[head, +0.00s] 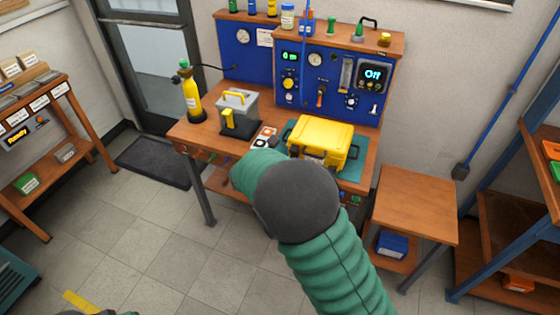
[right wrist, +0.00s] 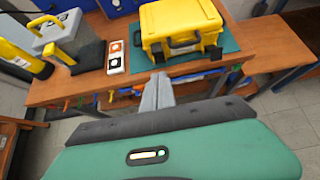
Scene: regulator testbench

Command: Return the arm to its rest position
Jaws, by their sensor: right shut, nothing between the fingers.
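My right arm (head: 335,255) has a green ribbed sleeve and a dark grey joint, and reaches up toward the front of the test bench in the head view. The joint and sleeve hide my right gripper there. In the right wrist view my right gripper (right wrist: 157,90) is shut and empty, its grey fingers pointing at the bench's front edge, just below the yellow case (right wrist: 180,25). The case also shows in the head view (head: 325,135), closed on a green mat. My left gripper is not in view; only a small green and dark part shows at the bottom left edge.
The wooden bench (head: 190,132) carries a yellow cylinder (head: 191,97), a grey box with a yellow handle (head: 238,110) and a blue panel (head: 330,80). A side table (head: 415,200) stands right of it, shelves at both sides.

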